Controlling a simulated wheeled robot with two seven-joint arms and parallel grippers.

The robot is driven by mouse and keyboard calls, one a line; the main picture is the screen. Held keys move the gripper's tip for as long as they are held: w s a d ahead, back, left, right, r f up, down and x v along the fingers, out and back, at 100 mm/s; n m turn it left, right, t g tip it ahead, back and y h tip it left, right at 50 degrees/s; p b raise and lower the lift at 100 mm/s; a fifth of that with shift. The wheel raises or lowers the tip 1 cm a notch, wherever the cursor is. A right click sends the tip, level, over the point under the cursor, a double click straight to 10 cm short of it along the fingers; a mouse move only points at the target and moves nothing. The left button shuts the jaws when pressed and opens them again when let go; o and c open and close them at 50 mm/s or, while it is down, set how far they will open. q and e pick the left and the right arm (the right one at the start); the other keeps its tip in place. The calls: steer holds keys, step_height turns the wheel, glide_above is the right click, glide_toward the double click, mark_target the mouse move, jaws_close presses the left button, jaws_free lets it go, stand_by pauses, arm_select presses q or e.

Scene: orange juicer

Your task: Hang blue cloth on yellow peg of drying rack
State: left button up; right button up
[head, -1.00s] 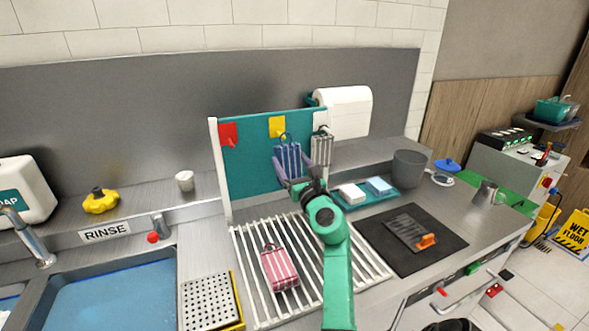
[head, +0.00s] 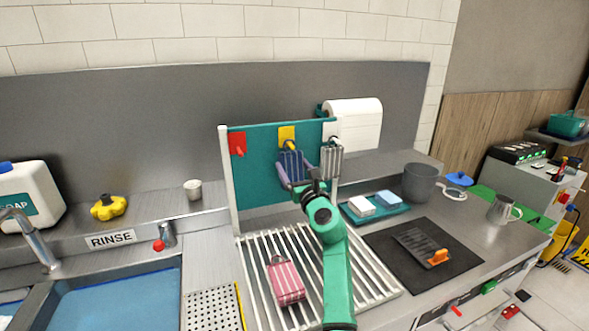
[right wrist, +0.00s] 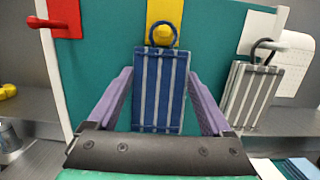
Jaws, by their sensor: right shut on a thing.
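The blue striped cloth (head: 291,164) hangs upright in front of the teal rack board (head: 258,185). My right gripper (right wrist: 160,76) is shut on it, with a purple finger on each side. In the right wrist view the cloth's dark loop (right wrist: 153,29) frames the round end of the yellow peg (right wrist: 164,36). I cannot tell whether the loop is over the peg or only in front of it. The yellow peg's plate (head: 286,132) is at the top middle of the board. My left gripper is not in view.
A red peg (head: 237,144) is to the left and a grey striped cloth (head: 331,160) hangs at the right on the white peg. A pink striped cloth (head: 286,281) lies on the white slatted rack (head: 258,299). A paper roll (head: 355,124) stands behind.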

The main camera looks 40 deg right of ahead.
steer(key=o, duration=1)
steer(key=b+v, duration=0.2)
steer(key=v, duration=1.2)
steer(key=shift+s+a, duration=0.1)
steer(key=shift+s, duration=0.2)
